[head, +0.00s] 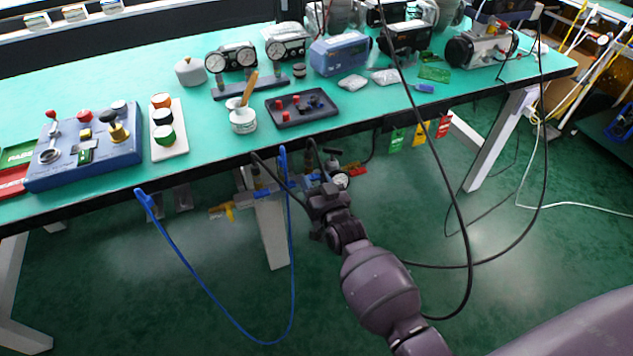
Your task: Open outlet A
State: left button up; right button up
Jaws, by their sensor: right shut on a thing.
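A valve and pipe assembly hangs under the front edge of the bench, with a blue part (296,183), a small round gauge (340,180), a red piece (357,170) and a yellow handle (222,211). My right gripper (322,190) reaches up to it from below, left of the gauge and beside the blue part. It is shut on a small part of this assembly, probably a valve handle; its own fingers hide most of that part. I cannot read any label marking outlet A. My left gripper is not in view.
The green bench (200,120) holds a blue control box (85,150), a black tray (302,107) and gauges. Green, yellow and red tags (420,135) hang from its edge. A blue hose (215,290) and black cables (455,210) loop below. A bench leg (271,230) stands left of my gripper.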

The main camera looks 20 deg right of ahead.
jog(key=m, duration=0.2)
jog(key=shift+r+m+p, duration=0.1)
jog(key=shift+m+p, duration=0.2)
jog(key=shift+m, duration=0.1)
jog(key=m, duration=0.2)
jog(key=shift+m, duration=0.3)
jog(key=m, duration=0.5)
jog(key=shift+m, duration=0.3)
jog(key=m, duration=0.3)
jog(key=shift+f, duration=0.2)
jog(key=shift+m, duration=0.8)
jog(key=o, duration=0.6)
jog(key=shift+o, duration=0.2)
jog(key=shift+r, duration=0.1)
